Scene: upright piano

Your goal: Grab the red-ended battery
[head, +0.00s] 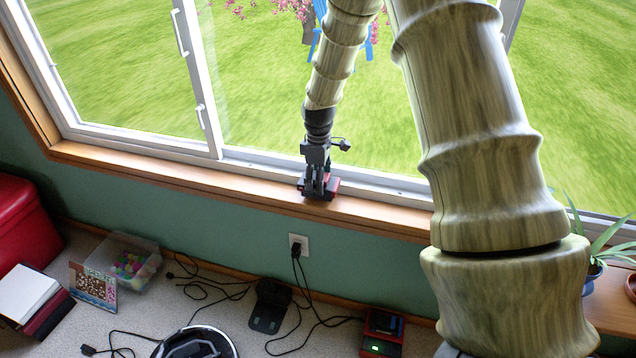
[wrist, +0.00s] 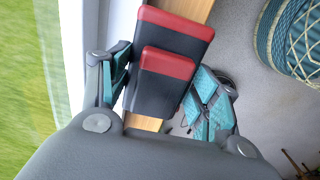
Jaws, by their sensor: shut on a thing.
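In the wrist view, a dark grey battery with a red end (wrist: 163,82) sits between the teal-padded fingers of my gripper (wrist: 162,88). A second dark block with a red end (wrist: 183,25) shows just beyond it; I cannot tell whether the two are separate. In the head view, my gripper (head: 318,188) is low at the wooden windowsill, with red of the battery (head: 333,187) showing beside the fingers. My gripper is shut on the battery. The fingers hide part of it, and I cannot tell if it still touches the sill.
The narrow windowsill (head: 235,187) runs along the window. A potted plant (head: 598,245) stands at the right. On the floor are a robot vacuum (head: 196,345), cables, a red charger (head: 382,330) and a clear bin (head: 128,262). A teal woven basket (wrist: 290,40) shows in the wrist view.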

